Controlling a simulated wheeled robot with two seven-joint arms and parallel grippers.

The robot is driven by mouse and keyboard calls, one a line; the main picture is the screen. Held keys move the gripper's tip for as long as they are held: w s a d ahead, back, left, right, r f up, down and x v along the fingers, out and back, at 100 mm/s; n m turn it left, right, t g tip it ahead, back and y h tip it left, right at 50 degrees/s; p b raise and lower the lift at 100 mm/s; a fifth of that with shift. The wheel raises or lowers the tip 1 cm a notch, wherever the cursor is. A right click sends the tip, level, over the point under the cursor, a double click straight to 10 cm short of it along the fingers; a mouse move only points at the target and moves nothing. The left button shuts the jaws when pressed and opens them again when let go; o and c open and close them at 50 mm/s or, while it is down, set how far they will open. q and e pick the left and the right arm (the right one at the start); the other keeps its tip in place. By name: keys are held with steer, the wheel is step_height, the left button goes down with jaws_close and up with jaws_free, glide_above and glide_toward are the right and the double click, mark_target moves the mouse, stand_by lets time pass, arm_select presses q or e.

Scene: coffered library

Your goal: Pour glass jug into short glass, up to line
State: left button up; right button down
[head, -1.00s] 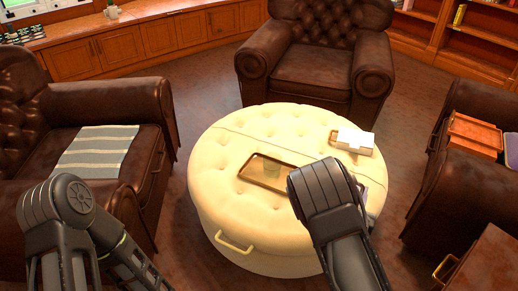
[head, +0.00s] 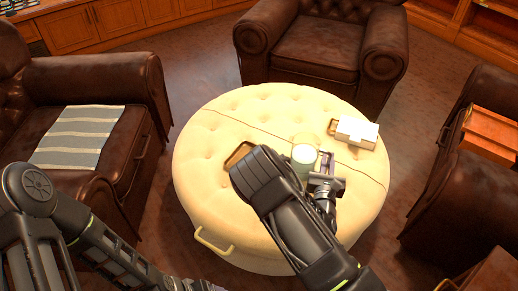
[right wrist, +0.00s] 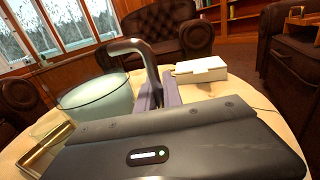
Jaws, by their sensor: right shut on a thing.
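The glass jug (head: 304,154) holds a pale, milky liquid. It is over the right-centre of the cream ottoman and looks roughly upright; I cannot tell if it touches the top. My right gripper (head: 325,182) is shut on its handle. In the right wrist view, the jug (right wrist: 98,100) is left of the fingers (right wrist: 158,92), with its dark handle (right wrist: 135,46) between them. A clear rim, probably the short glass (right wrist: 46,124), shows at the left by the tray (right wrist: 52,140). In the head view my arm hides the glass. My left gripper is out of frame.
The tray (head: 237,153) lies on the ottoman (head: 205,175), mostly behind my right arm. A white box (head: 356,131) is on the ottoman's right. Leather armchairs surround it. The ottoman's left side is clear.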

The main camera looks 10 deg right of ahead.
mark_target(312, 143)
steer(key=r+n+p, duration=0.1)
steer(key=p, duration=0.1)
steer(key=r+n+p, duration=0.1)
steer(key=p, duration=0.1)
steer(key=shift+w+a+r, duration=0.15)
steer(key=shift+a+r, duration=0.05)
steer(key=shift+r, duration=0.15)
steer(key=n+p, duration=0.1)
steer(key=w+a+n, duration=0.1)
steer(key=a+n+g+p, duration=0.1)
steer(key=shift+w+r+n+p, duration=0.25)
steer(key=shift+r+n+p, duration=0.05)
steer(key=shift+w+a+r, duration=0.15)
steer(key=shift+r, duration=0.15)
steer(key=shift+w+a+r+n, duration=0.1)
steer(key=shift+w+a+n, duration=0.1)
steer(key=shift+n, duration=0.3)
steer(key=shift+w+a+r+n+g+p, duration=0.4)
steer(key=shift+a+n+p, duration=0.1)
steer(key=shift+n, duration=0.4)
steer(key=shift+w+a+f+n+g+h+b, duration=0.1)
steer(key=shift+w+a+n+g+h+b, duration=0.2)
steer(key=shift+n, duration=0.5)
stand_by(1.1)
